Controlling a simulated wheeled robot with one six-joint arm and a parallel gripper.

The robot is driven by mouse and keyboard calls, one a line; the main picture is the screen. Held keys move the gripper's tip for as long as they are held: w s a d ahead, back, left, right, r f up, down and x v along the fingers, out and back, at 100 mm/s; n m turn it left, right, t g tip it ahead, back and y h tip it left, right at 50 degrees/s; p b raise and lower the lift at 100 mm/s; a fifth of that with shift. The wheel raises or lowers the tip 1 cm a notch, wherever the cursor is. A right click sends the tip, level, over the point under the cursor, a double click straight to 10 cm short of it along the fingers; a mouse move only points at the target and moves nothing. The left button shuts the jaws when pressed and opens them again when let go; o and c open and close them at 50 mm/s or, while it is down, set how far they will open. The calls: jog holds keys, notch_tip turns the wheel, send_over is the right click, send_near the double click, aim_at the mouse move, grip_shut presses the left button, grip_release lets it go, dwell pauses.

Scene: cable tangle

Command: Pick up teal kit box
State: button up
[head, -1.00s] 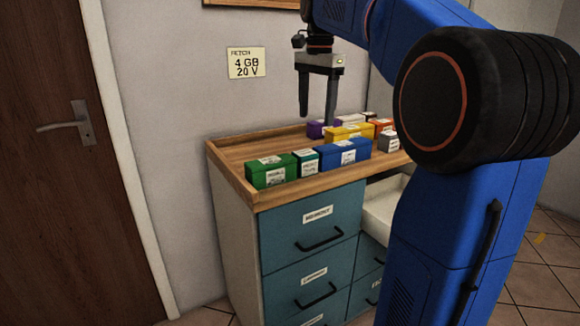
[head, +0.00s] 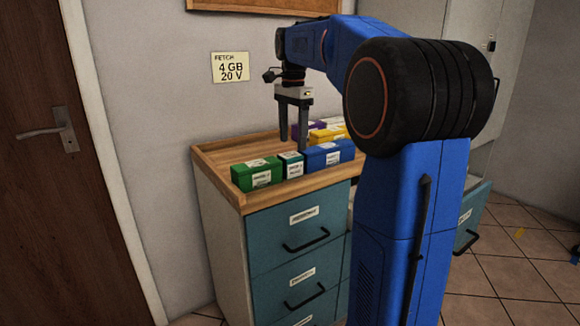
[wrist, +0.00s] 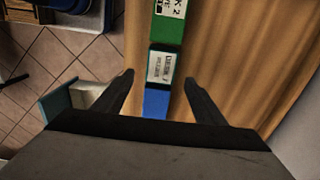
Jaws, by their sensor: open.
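The teal kit box (head: 291,165) is the small dark teal box with a white label, standing on the wooden cabinet top between a green box and a blue box. It also shows in the wrist view (wrist: 160,66), just ahead of and between my fingers. My gripper (head: 294,146) is open, pointing down above the row of boxes, with its fingertips near the teal box. In the wrist view my gripper (wrist: 158,78) has nothing between its fingers that it grips. How high the fingertips are above the box is hard to tell.
The green box (head: 257,174) stands left of the teal box and the blue box (head: 329,156) right of it, both very close. Yellow and purple (head: 307,130) boxes stand behind. The wooden top (head: 224,153) has a raised rim and is bare at left. A drawer (head: 470,214) stands open.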

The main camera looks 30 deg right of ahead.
aim_at(290, 155)
notch_tip(290, 155, down, 2)
jog(key=shift+f, duration=0.15)
jog(key=shift+a+f, duration=0.2)
jog(key=shift+f, duration=1.1)
jog(key=shift+a+f, duration=0.2)
jog(key=shift+f, duration=1.1)
jog(key=c, duration=1.2)
